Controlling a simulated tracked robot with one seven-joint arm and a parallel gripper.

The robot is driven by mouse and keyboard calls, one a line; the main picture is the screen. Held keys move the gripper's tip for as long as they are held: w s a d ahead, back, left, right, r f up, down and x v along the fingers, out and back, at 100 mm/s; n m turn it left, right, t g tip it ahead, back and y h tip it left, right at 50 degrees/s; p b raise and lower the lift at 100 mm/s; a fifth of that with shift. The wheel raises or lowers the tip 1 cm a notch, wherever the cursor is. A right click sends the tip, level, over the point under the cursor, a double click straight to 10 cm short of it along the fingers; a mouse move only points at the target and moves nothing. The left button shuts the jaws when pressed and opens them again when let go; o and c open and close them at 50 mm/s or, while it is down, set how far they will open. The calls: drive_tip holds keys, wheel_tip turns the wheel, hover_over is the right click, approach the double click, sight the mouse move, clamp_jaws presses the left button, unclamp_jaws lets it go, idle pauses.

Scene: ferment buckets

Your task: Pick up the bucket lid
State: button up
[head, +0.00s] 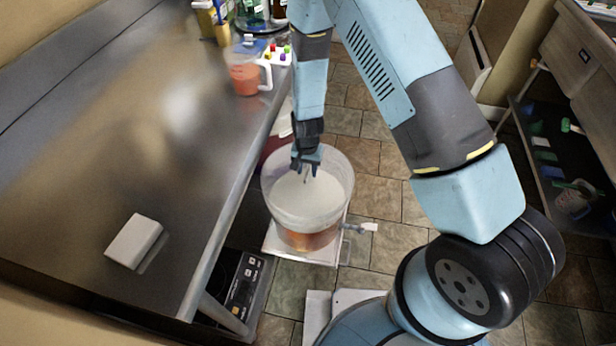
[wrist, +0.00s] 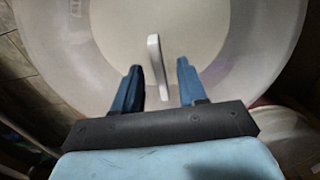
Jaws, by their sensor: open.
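The bucket (head: 279,207) is a translucent white tub with amber-orange showing low down. A white disc, the bucket lid (head: 322,191), shows within its rim; it also fills much of the wrist view (wrist: 205,35). A thin white upright handle (wrist: 157,66) rises from the lid. My gripper (head: 307,170) is over the lid, pointing down. In the wrist view my gripper (wrist: 160,80) is open, with one blue finger on each side of the handle. The handle stands between the fingers with visible gaps on both sides. I cannot tell the exact height of the fingertips over the lid.
The bucket stands on a white platform (head: 272,243) beside the steel counter (head: 100,170). A spigot (head: 362,228) sticks out at its right. A jug with orange contents (head: 244,79) and a white block (head: 134,241) are on the counter. Tiled floor (head: 375,205) is clear to the right.

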drive_tip(key=shift+c, duration=0.2)
clamp_jaws()
drive_tip(key=shift+r, duration=0.15)
idle(0.3)
drive_tip(key=shift+r, duration=0.2)
wheel_tip(320, 180, up, 2)
drive_tip(key=shift+r, duration=0.1)
drive_tip(key=s+d+r, duration=0.4)
drive_tip(key=s+r, duration=0.6)
drive_tip(key=s, duration=0.3)
drive_tip(key=shift+s, duration=0.15)
